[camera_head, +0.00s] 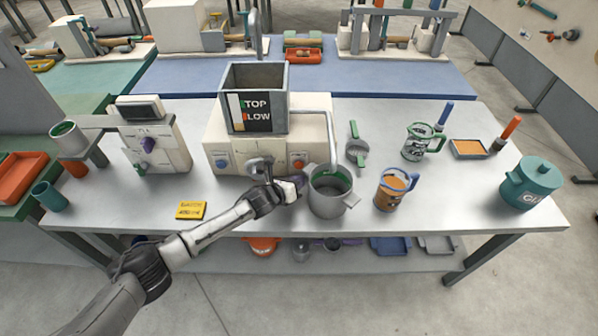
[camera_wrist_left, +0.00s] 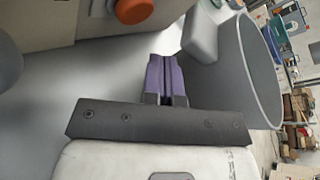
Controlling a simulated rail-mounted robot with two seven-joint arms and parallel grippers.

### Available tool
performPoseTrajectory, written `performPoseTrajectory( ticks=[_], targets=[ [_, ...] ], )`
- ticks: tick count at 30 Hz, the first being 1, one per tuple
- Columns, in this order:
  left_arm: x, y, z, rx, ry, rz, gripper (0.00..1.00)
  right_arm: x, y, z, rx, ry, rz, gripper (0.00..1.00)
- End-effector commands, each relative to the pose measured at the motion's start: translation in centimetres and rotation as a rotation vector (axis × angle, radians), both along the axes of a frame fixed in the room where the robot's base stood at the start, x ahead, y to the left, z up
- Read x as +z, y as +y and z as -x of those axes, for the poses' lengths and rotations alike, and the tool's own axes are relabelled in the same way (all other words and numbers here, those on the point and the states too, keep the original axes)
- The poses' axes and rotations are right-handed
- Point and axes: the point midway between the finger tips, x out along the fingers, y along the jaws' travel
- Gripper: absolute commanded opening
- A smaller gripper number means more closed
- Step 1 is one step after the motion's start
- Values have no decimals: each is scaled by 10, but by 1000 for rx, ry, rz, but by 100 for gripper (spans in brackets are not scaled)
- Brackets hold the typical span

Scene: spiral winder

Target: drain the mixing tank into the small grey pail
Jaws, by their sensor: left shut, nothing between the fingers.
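The mixing tank (camera_head: 256,76) is a square grey open-topped vessel on a cream machine body (camera_head: 225,140), with a panel reading STOP and SLOW. A pipe (camera_head: 322,128) curves down from it at the right. The small grey pail (camera_head: 328,201) stands upright under the pipe's end, its rim green-edged inside; in the left wrist view the pail (camera_wrist_left: 255,75) is at the right. My left gripper (camera_head: 301,180) is beside the pail's left side, in front of the machine. Its purple fingers (camera_wrist_left: 166,78) are shut and empty. An orange knob (camera_wrist_left: 132,10) is ahead of them. My right gripper is not in view.
Right of the pail stand a blue-handled jug (camera_head: 390,192), a green-handled jug (camera_head: 418,145), an orange-filled tray (camera_head: 469,149) and a teal lidded pot (camera_head: 531,184). A yellow card (camera_head: 191,210) and a dispenser (camera_head: 158,145) are at the left. The table front at far right is clear.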

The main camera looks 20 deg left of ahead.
Motion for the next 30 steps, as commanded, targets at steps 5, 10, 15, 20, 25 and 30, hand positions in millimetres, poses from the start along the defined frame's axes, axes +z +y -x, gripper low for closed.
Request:
performPoseTrajectory(
  ticks=[5,10,15,20,25,30],
  targets=[
    [-1,5,-12,1,-2,-1,0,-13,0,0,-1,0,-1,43],
    [0,7,-16,2,0,0,0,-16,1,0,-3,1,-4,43],
    [1,8,-17,2,0,0,0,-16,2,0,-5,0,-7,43],
    [1,7,-16,2,0,0,0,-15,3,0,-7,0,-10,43],
    [1,7,-16,2,0,0,0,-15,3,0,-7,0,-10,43],
    [1,7,-16,2,0,0,0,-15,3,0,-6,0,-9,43]
  ],
)
